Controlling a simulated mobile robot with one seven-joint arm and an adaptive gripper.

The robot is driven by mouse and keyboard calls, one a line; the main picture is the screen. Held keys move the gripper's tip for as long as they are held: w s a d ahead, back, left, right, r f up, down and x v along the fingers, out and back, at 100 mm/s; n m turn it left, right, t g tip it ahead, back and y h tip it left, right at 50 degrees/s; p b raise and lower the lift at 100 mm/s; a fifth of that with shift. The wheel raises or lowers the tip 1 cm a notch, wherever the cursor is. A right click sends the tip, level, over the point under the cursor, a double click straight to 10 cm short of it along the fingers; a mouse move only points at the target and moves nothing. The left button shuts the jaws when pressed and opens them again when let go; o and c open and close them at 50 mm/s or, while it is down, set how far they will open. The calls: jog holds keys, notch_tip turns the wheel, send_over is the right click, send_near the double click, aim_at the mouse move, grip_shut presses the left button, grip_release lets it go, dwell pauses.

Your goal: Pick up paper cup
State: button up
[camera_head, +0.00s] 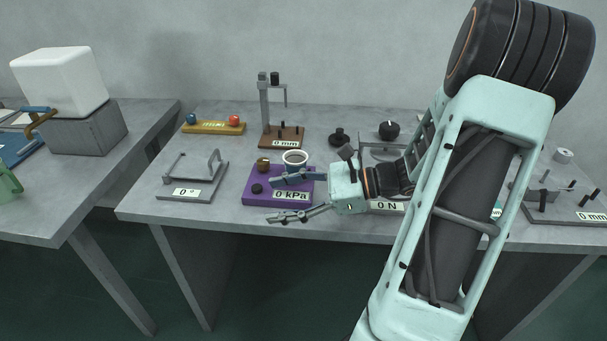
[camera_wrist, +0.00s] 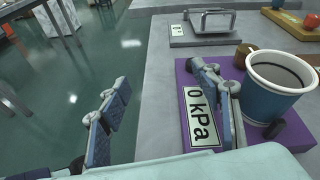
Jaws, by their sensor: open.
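The paper cup (camera_head: 295,158) has a white rim, a dark inside and a blue body. It stands upright on a purple plate (camera_head: 262,199) labelled "0 kPa", and also shows at the right of the wrist view (camera_wrist: 270,99). My gripper (camera_head: 284,198) is open and empty, reaching in from the right in the head view. One finger is at the cup's near side and hides part of its lower body; the other is at the table's front edge. In the wrist view, the cup is outside the jaws (camera_wrist: 160,92), beside the right finger. I cannot tell whether they touch.
A brass knob (camera_head: 263,164) stands on the plate, left of the cup. A grey "0°" fixture (camera_head: 196,187) is further left. A "0 mm" stand (camera_head: 283,135) and a yellow block (camera_head: 214,128) are behind. A "0 N" device (camera_head: 387,207) is at right.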

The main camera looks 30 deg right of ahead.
aim_at(305, 165)
jog(key=d+m+t, duration=0.2)
jog(key=d, duration=0.2)
jog(key=s+d+r+m+t+h+b, duration=0.1)
jog(key=d+m+t, duration=0.1)
jog(key=d, duration=0.2)
jog(key=d+m+t+h+b, duration=0.1)
jog(key=d+m+t, duration=0.1)
jog(key=d, duration=0.2)
jog(key=shift+s+d+r+m+t, duration=0.15)
jog(key=shift+s+d+m+t, duration=0.1)
jog(key=shift+d+m+t, duration=0.05)
jog(key=shift+w+d, duration=0.15)
jog(key=shift+d, duration=0.15)
jog(key=b+x, duration=0.1)
jog(key=x, duration=0.3)
jog(key=shift+w+a, duration=0.1)
jog(key=shift+w, duration=0.2)
jog(key=shift+r+b+x, duration=0.2)
jog(key=shift+b+x, duration=0.3)
jog(key=shift+x, duration=1)
jog(key=shift+r+b+x, duration=0.2)
jog(key=shift+b+x, duration=0.25)
jog(key=shift+x, duration=1.05)
jog(key=shift+w, duration=0.1)
jog(key=shift+c, duration=0.5)
jog(key=c, duration=0.8)
